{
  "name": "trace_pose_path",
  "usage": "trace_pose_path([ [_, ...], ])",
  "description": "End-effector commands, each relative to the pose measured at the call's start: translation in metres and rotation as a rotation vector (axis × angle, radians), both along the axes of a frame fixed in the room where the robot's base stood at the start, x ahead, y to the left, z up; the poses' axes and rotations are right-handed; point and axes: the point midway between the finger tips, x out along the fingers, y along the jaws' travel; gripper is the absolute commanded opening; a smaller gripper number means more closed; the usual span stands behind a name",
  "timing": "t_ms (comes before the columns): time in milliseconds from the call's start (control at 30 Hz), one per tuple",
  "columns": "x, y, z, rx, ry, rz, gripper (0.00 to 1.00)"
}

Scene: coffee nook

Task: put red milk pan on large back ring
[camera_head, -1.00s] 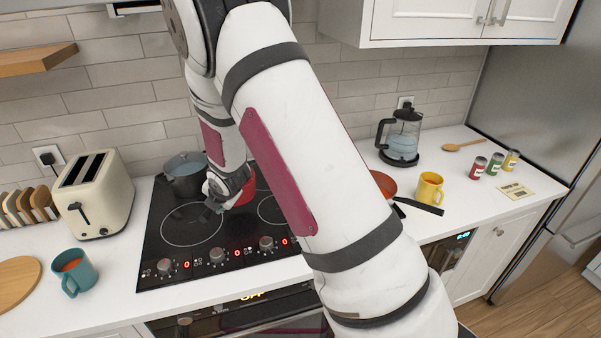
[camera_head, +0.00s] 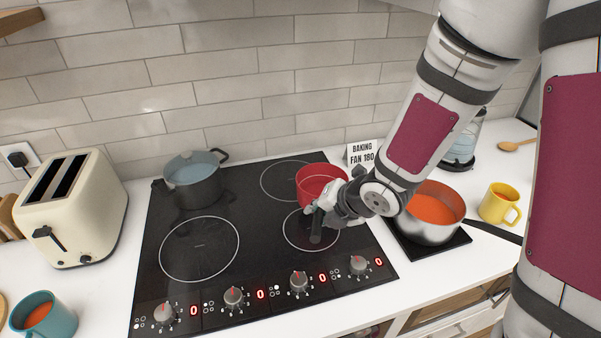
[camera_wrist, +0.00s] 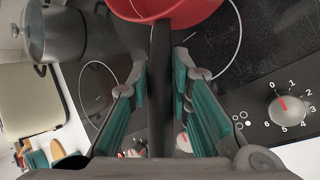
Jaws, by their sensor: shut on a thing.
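The red milk pan (camera_head: 318,180) is at the back right of the black cooktop, upright. It covers the right part of the large back ring (camera_head: 263,180), whose left part is bare. I cannot tell if its base touches the glass. My gripper (camera_head: 322,218) is shut on the pan's dark handle (camera_head: 316,232), which points toward the front. In the wrist view the red pan (camera_wrist: 168,10) is at the top, and its handle (camera_wrist: 161,60) runs down between the teal-padded fingers of my gripper (camera_wrist: 161,88).
A grey pot (camera_head: 193,180) stands at the back left of the cooktop (camera_head: 240,210). The front left ring (camera_head: 200,248) and front right ring (camera_head: 296,232) are empty. A steel pan with orange contents (camera_head: 433,212) and a small sign (camera_head: 362,152) are close on the right.

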Motion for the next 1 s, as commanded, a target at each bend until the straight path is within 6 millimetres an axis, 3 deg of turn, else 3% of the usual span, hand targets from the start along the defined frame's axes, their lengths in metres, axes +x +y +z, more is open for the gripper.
trace_pose_path([
  [167,0.012,0.013,0.000,0.002,-0.006,0.027,0.00],
  [700,0.119,0.062,-0.012,0.004,-0.005,0.021,0.00],
  [1000,0.142,0.073,-0.014,0.003,-0.006,0.022,0.00],
])
